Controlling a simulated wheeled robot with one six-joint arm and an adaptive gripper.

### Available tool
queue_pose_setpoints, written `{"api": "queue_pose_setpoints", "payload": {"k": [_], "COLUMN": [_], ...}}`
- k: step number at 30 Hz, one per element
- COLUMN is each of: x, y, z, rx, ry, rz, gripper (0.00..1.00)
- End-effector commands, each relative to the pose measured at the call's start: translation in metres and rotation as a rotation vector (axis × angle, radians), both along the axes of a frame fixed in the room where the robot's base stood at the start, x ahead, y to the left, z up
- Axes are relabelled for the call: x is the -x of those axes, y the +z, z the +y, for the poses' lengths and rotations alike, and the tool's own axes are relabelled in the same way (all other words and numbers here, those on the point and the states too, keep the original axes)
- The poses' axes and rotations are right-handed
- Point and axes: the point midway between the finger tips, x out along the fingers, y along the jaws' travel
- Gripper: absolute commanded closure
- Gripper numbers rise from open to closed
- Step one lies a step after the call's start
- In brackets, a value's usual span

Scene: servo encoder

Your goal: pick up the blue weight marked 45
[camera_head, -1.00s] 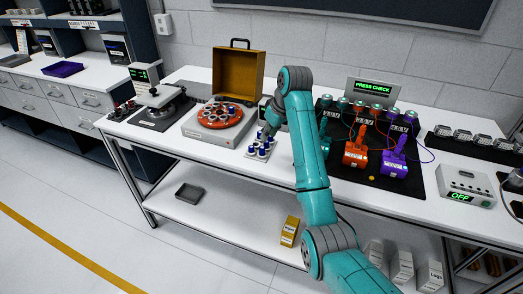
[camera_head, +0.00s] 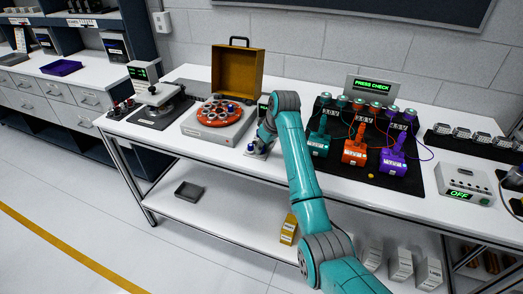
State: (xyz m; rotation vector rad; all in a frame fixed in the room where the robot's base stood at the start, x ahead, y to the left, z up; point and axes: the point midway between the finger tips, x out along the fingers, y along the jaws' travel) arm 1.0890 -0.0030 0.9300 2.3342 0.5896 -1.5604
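Small blue-topped weights stand on a white tray (camera_head: 247,154) near the front edge of the bench. One blue weight (camera_head: 251,147) shows at the tray's left side; the others are hidden behind my arm. No marking is legible, so I cannot tell which weight is marked 45. My gripper (camera_head: 262,146) is down over the tray, just right of the visible weight. Its fingers are too small and covered to show whether they are open or hold anything.
A red round carousel (camera_head: 221,110) stands behind and left of the tray, with an open yellow case (camera_head: 237,70) behind it. A dark mat with teal, orange (camera_head: 355,150) and purple (camera_head: 393,155) devices lies right of my arm.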

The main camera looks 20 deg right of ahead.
Motion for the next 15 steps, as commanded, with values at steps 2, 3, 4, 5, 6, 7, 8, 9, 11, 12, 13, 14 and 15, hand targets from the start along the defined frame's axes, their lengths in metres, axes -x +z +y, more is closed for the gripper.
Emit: {"api": "queue_pose_setpoints", "payload": {"k": [2,3,4,5,6,7,8,9,11,12,13,14,15], "x": [0.0001,0.0,0.0,0.0,0.0,0.0,0.0,-0.0001,-0.0001,-0.0001,-0.0001,-0.0001,-0.0003], "y": [0.0002,0.0003,0.0003,0.0003,0.0004,0.0004,0.0005,0.0005,0.0006,0.0006,0.0009,0.0015,0.0032], "z": [0.0,-0.0001,-0.0001,-0.0001,-0.0001,-0.0001,-0.0001,-0.0002,-0.0002,-0.0002,-0.0002,-0.0002,-0.0002], "rx": [0.0,0.0,0.0,0.0,0.0,0.0,0.0,0.0,0.0,0.0,0.0,0.0,0.0], "ry": [0.0,0.0,0.0,0.0,0.0,0.0,0.0,0.0,0.0,0.0,0.0,0.0,0.0], "rz": [0.0,0.0,0.0,0.0,0.0,0.0,0.0,0.0,-0.001,-0.001,-0.001,-0.001,-0.001], "gripper": [0.79,0.89,0.96,1.0,1.0,1.0,1.0,1.0,1.0,1.0,1.0,1.0,1.0]}}
